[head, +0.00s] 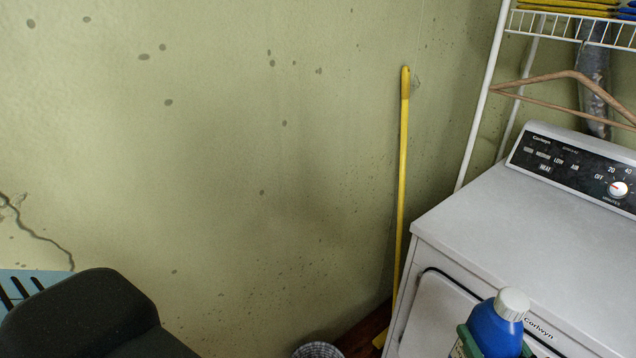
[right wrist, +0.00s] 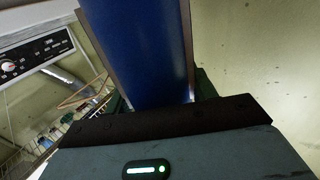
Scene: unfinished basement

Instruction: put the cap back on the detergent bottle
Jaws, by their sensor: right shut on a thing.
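The blue detergent bottle (head: 494,328) is at the bottom right of the head view, in front of the dryer. A ribbed white cap (head: 513,303) sits on top of it, slightly tilted with the bottle; I cannot tell how tightly it is seated. My right gripper (head: 495,347) is shut on the bottle's body, with a greenish finger on each side. In the right wrist view the blue bottle (right wrist: 140,50) fills the space between the fingers, and its top is out of frame. The bottle's lower part is cut off in the head view. My left gripper is not in view.
A white dryer (head: 530,235) with a bare top stands at the right, under a white wire shelf (head: 570,27) with a wooden hanger (head: 560,82). A yellow pole (head: 402,170) leans on the stained green wall. A round basket (head: 318,350) shows at the bottom edge.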

